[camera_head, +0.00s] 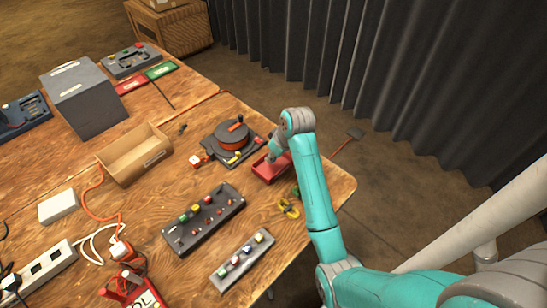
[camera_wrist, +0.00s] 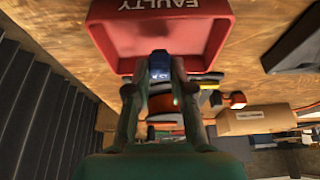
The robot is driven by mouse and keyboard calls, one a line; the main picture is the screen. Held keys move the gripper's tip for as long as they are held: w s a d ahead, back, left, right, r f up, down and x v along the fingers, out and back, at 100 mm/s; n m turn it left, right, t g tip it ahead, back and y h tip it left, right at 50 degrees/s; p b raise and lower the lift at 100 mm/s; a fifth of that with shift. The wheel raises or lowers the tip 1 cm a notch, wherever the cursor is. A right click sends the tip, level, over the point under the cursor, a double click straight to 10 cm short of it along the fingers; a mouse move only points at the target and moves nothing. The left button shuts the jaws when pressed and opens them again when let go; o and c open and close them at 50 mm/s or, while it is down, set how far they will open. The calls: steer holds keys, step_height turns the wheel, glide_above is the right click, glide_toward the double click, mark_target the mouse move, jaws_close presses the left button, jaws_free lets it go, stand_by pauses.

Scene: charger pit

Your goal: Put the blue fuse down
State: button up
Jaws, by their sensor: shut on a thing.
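The blue fuse (camera_wrist: 159,66) shows in the wrist view between the fingertips of my gripper (camera_wrist: 160,84), which is shut on it. A red tray marked FAULTY (camera_wrist: 104,36) is just beyond the fuse, and the fuse overlaps its near edge in this view. I cannot tell whether the fuse touches the tray. In the head view my gripper (camera_head: 276,152) is over the far side of the red tray (camera_head: 264,173), near the table's right edge. The fuse itself is hidden there.
A dark round reel (camera_head: 233,138) on a base stands left of the tray. Yellow rings (camera_head: 290,209) lie in front of it. A fuse block (camera_head: 203,218) and a grey fuse strip (camera_head: 242,261) lie nearer. An open cardboard box (camera_head: 134,155) is further left.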

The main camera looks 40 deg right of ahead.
steer(key=shift+f, duration=0.65)
steer(key=shift+f, duration=0.6)
steer(key=o, duration=0.8)
steer(key=shift+r, duration=0.15)
